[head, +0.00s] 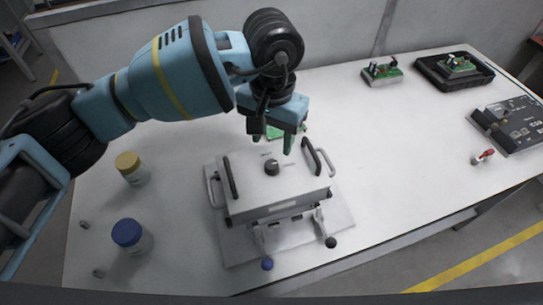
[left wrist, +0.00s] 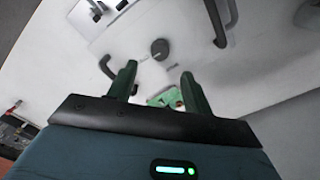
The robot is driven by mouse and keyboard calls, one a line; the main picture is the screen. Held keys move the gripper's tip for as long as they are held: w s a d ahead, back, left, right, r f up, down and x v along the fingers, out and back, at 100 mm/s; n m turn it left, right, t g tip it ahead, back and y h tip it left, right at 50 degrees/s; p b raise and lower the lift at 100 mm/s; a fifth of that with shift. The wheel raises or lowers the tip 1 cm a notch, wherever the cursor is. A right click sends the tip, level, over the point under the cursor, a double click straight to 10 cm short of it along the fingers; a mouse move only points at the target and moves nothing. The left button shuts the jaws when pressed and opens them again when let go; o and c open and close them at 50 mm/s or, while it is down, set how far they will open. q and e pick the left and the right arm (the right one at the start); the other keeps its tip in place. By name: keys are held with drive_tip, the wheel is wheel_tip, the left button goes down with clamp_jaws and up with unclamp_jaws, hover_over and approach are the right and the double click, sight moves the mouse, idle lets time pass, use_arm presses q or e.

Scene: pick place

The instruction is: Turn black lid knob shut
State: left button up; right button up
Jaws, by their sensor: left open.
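The black lid knob (head: 272,167) sits on top of a white box (head: 290,187) with dark handles, near the middle of the table. In the left wrist view the knob (left wrist: 159,48) shows beyond the fingertips, between and past them. My left gripper (head: 287,146) is open and empty above the far part of the lid, pointing down. In the left wrist view its two green fingers (left wrist: 158,76) are apart, and nothing is between them. The knob is apart from the fingers. My right gripper is not in view.
Jars with a yellow lid (head: 128,162) and a blue lid (head: 127,233) stand left of the box. Two latches with a blue ball (head: 267,264) and a black ball (head: 330,242) hang at its front. Green circuit boards (head: 382,73), a black tray (head: 436,77) and a dark panel (head: 512,124) lie right.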

sight(272, 164)
use_arm(q)
wheel_tip(272, 164, down, 8)
drive_tip(key=shift+r+p, duration=0.25)
drive_tip(key=shift+p, duration=0.05)
drive_tip(key=c, duration=1)
